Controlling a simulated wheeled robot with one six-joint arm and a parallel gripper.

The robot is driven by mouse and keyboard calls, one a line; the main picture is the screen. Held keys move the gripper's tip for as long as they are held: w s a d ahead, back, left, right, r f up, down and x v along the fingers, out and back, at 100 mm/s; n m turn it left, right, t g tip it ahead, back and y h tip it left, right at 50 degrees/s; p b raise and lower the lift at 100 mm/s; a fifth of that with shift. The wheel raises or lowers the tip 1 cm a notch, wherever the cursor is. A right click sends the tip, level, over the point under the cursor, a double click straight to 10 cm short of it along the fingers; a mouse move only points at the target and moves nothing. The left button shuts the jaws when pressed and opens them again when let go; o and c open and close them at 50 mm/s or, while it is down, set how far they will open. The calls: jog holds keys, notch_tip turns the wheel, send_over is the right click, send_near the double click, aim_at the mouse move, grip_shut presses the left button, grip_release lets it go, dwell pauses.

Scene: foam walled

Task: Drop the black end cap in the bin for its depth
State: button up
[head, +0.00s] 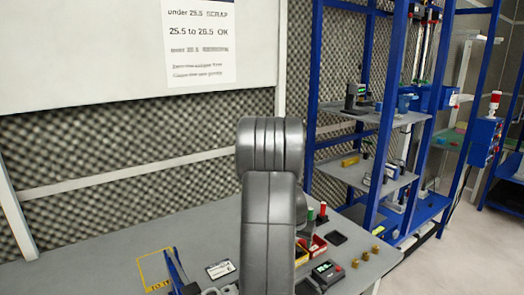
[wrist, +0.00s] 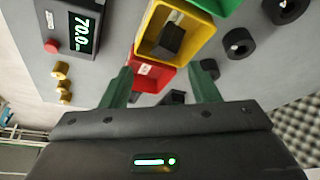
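My gripper (wrist: 162,88) is open in the wrist view, its two green fingers apart with nothing held between them. A yellow bin (wrist: 148,28) lies beyond the fingertips with a dark piece (wrist: 172,40) inside it; I cannot tell whether this is the black end cap. A red bin (wrist: 153,77) lies between the fingers, and a green bin (wrist: 217,6) is at the top edge. Black round pieces with holes (wrist: 238,42) stand on the table to the right. In the head view my arm hides the gripper and part of the bins.
A gauge (wrist: 72,28) with a lit display reading about 70.0 and a red button sits left of the bins. Several brass pieces (head: 365,257) stand near it. A wall sign (head: 200,42) reads under 25.5 SCRAP, 25.5 to 26.5 OK. A blue shelf rack (head: 385,160) stands right.

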jog(key=shift+r, duration=0.1)
jog(key=b+v, duration=0.1)
jog(key=v, duration=1.2)
jog(key=shift+s+r, duration=0.2)
jog(key=shift+r, duration=0.1)
jog(key=p+x, duration=0.1)
jog(key=x, duration=1.3)
jog(key=shift+a, duration=0.1)
jog(key=shift+r+p, duration=1.3)
jog(key=shift+r, duration=0.95)
